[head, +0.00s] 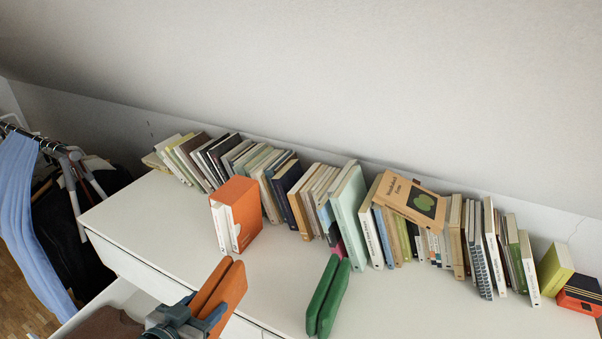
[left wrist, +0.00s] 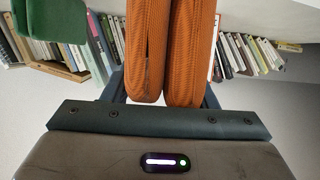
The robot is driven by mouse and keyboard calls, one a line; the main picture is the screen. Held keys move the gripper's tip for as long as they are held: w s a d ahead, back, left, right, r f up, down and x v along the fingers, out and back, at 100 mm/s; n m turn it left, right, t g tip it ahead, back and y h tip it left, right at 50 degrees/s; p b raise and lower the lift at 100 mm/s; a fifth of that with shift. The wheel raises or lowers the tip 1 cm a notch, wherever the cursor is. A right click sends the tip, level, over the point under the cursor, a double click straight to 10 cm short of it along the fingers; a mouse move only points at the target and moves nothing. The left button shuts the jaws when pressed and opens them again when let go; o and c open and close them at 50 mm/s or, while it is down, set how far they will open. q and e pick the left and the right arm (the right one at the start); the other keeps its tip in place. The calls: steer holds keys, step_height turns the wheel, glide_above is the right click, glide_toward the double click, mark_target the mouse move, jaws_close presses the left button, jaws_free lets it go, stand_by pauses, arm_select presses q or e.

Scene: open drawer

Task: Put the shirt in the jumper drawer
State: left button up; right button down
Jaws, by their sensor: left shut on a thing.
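A light blue garment, likely the shirt (head: 25,205), hangs from the rail at the left edge of the head view. An open white drawer (head: 140,300) shows at the lower left with brown cloth (head: 105,325) in it; most of the drawer is out of frame. My left gripper (head: 230,264), with orange fingers, is above the dresser's front edge, right of the drawer and far from the blue garment. Its fingers (left wrist: 165,102) are close together; what they hold cannot be made out. My right gripper (head: 340,261), with green fingers, is shut over the dresser top.
A long row of books (head: 290,195) lines the back of the white dresser top (head: 130,220). An orange box file (head: 240,210) stands in front of them. Dark clothes (head: 60,230) hang beside the blue garment. The dresser's front top is mostly clear.

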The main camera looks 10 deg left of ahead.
mark_target(233, 267)
arm_select(q)
steer(key=w+d+r+n+y, duration=0.1)
steer(key=w, duration=0.2)
steer(key=w+d+r+y, duration=0.1)
steer(key=w, duration=0.2)
steer(key=w+d+r+n+y, duration=0.1)
steer(key=w+r, duration=0.1)
steer(key=w, duration=0.1)
steer(key=shift+w+d+n, duration=0.15)
steer(key=shift+w+n, duration=0.15)
steer(key=shift+w, duration=0.1)
steer(key=shift+w+d+r, duration=0.35)
steer(key=shift+w, duration=0.1)
